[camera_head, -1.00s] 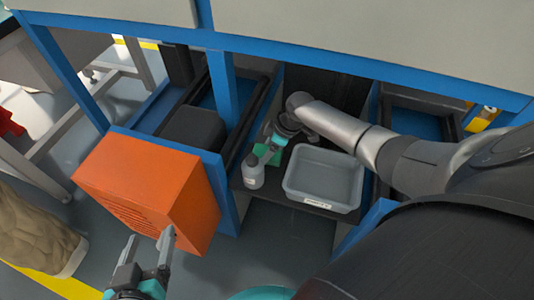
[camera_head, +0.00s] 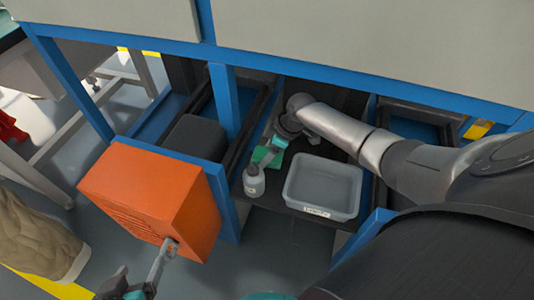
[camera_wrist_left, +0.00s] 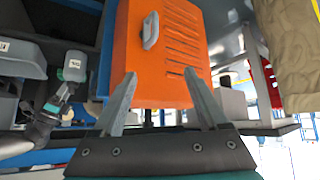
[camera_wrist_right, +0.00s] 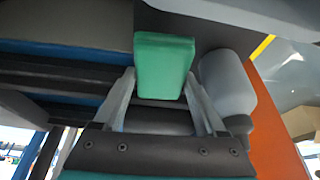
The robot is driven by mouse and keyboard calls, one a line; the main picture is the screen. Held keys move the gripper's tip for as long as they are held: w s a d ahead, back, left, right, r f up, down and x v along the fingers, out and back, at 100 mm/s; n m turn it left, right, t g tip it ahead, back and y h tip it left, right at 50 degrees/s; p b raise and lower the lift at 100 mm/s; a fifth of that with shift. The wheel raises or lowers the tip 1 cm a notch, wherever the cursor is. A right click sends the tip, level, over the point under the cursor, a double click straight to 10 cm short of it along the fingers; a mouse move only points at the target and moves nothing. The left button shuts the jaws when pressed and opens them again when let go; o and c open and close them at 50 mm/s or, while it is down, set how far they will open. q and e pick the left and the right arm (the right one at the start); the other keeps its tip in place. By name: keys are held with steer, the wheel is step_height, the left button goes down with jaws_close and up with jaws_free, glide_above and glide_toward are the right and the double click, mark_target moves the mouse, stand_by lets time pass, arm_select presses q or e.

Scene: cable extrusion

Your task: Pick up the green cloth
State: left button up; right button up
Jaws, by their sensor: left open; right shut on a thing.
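The green cloth (camera_head: 264,155) is on the dark shelf beside the bottle, partly hidden by my right gripper (camera_head: 276,150). In the right wrist view the cloth (camera_wrist_right: 163,65) is a folded green block between the fingertips of my right gripper (camera_wrist_right: 160,88), which is shut on it. I cannot tell whether the cloth is clear of the shelf. My left gripper (camera_head: 160,262) is empty, in front of the orange box. In the left wrist view its fingers (camera_wrist_left: 160,90) are spread apart, with the orange box beyond them.
The orange box (camera_head: 150,190) with a grey handle (camera_wrist_left: 151,31) hangs at the left of the blue frame. A grey bottle (camera_head: 254,182) stands left of the grey bin (camera_head: 322,187) on the shelf (camera_head: 270,197). A blue upright (camera_head: 223,100) is left of my right gripper.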

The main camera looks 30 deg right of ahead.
mark_target(261, 154)
arm_select(q)
steer(key=s+a+g+y+p, duration=0.2)
steer(key=s+a+g+p, duration=0.1)
steer(key=s+a+g, duration=0.1)
arm_select(e)
steer(key=r, duration=0.4)
steer(key=shift+s+r, duration=0.2)
steer(key=shift+r, duration=0.1)
arm_select(q)
steer(key=s+a+f+g+p, duration=0.1)
steer(key=s+f+p, duration=0.1)
steer(key=f, duration=0.5)
steer(key=s+f+p, duration=0.2)
steer(key=f+p, duration=0.2)
steer(key=f, duration=0.4)
steer(key=shift+s+a+f+g+p, duration=0.15)
steer(key=shift+s+a+g+p, duration=0.05)
steer(key=shift+a+g+p, duration=0.2)
arm_select(e)
steer(key=shift+s+d+f, duration=0.1)
steer(key=shift+s+d, duration=0.65)
steer(key=shift+s, duration=2.05)
steer(key=shift+s+d+f, duration=0.1)
steer(key=shift+s+d, duration=0.7)
steer(key=shift+s, duration=2.05)
steer(key=shift+s+d, duration=0.75)
steer(key=shift+s, duration=2.05)
